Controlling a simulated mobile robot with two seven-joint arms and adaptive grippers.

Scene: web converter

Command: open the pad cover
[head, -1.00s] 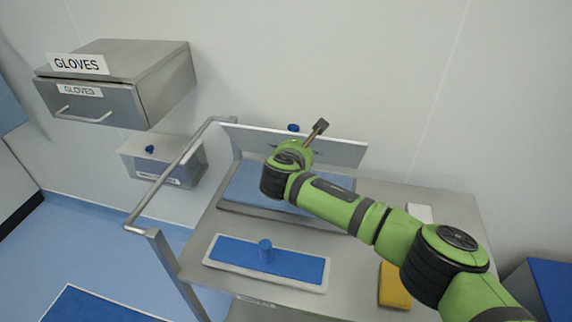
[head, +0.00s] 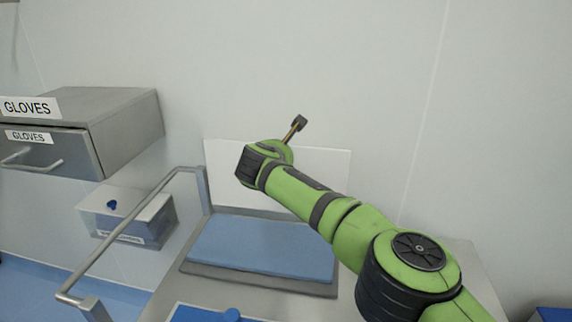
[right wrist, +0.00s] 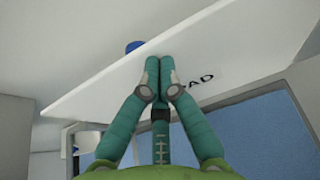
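The pad cover (head: 322,172) is a white panel standing close to upright at the back of the shallow grey tray (head: 252,283) with the blue pad (head: 260,247). The tray is open and the pad exposed. In the right wrist view, the cover (right wrist: 225,55) crosses the picture, with lettering ending in "AD" and a blue knob (right wrist: 134,46) at its far edge. My right gripper (right wrist: 158,62) has its teal fingertips together, against or just in front of the cover's lettered face. In the head view, my wrist hides the fingers. My left gripper is not in view.
A grey gloves drawer box (head: 110,115) hangs on the wall at left. Below it is a small bin with a blue knob (head: 112,204). A metal rail (head: 125,232) runs along the table's left side. A blue flat piece (head: 205,314) lies at the front.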

